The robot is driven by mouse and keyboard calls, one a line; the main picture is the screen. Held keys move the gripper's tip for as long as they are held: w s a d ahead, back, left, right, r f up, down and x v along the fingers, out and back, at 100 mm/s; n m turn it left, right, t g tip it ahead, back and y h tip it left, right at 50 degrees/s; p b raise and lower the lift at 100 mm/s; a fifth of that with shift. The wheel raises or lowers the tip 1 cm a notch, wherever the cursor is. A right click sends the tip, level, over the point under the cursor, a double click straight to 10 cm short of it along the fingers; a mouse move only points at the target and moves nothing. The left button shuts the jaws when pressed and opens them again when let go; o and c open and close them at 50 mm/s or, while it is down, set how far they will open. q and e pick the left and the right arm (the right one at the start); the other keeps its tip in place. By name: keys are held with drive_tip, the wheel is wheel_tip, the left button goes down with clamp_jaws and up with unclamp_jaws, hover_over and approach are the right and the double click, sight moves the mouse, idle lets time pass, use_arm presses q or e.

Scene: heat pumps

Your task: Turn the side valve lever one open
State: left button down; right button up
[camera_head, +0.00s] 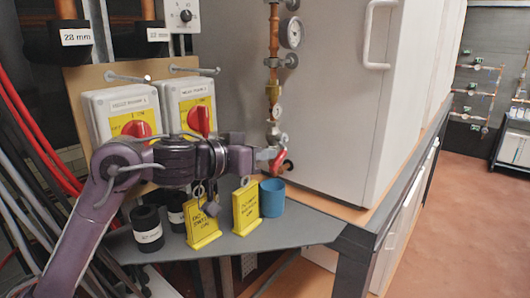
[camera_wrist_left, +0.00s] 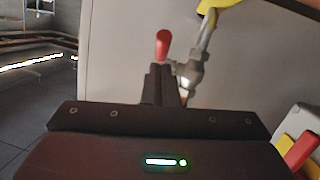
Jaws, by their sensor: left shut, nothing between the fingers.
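The side valve lever (camera_head: 279,160) is red and sits on the lower end of the copper pipe, beside the white cabinet. It also shows in the left wrist view as a red lever (camera_wrist_left: 163,43) sticking up just beyond my fingertips, with the grey metal valve body (camera_wrist_left: 190,72) to its right. My left gripper (camera_head: 262,159) reaches in from the left, and its tips are at the lever. In the left wrist view its fingers (camera_wrist_left: 161,72) are shut together with nothing between them. Whether they touch the lever I cannot tell. My right gripper is in neither view.
A pressure gauge (camera_head: 291,32) sits higher on the copper pipe (camera_head: 274,40). Two switch boxes with red knobs (camera_head: 199,120) stand behind my arm. Yellow tags (camera_head: 246,208), a blue cup (camera_head: 272,198) and a black roll (camera_head: 147,228) stand on the grey shelf below. The white cabinet (camera_head: 345,100) bounds the right.

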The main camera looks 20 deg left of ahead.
use_arm(q)
drive_tip(key=shift+w+d+f, duration=0.1)
drive_tip(key=shift+w+f, duration=0.05)
drive_tip(key=shift+f, duration=0.2)
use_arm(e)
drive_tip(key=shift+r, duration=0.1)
use_arm(q)
drive_tip(key=shift+f, duration=0.1)
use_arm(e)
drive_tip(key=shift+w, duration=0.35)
use_arm(q)
drive_tip(key=f+b, duration=0.1)
drive_tip(key=b, duration=0.2)
drive_tip(key=shift+f+t, duration=0.2)
drive_tip(key=shift+t, duration=0.1)
drive_tip(key=shift+d+b, duration=0.1)
drive_tip(key=shift+b, duration=0.65)
drive_tip(key=shift+w+r+t+h, duration=0.1)
drive_tip(key=shift+t+h, duration=0.2)
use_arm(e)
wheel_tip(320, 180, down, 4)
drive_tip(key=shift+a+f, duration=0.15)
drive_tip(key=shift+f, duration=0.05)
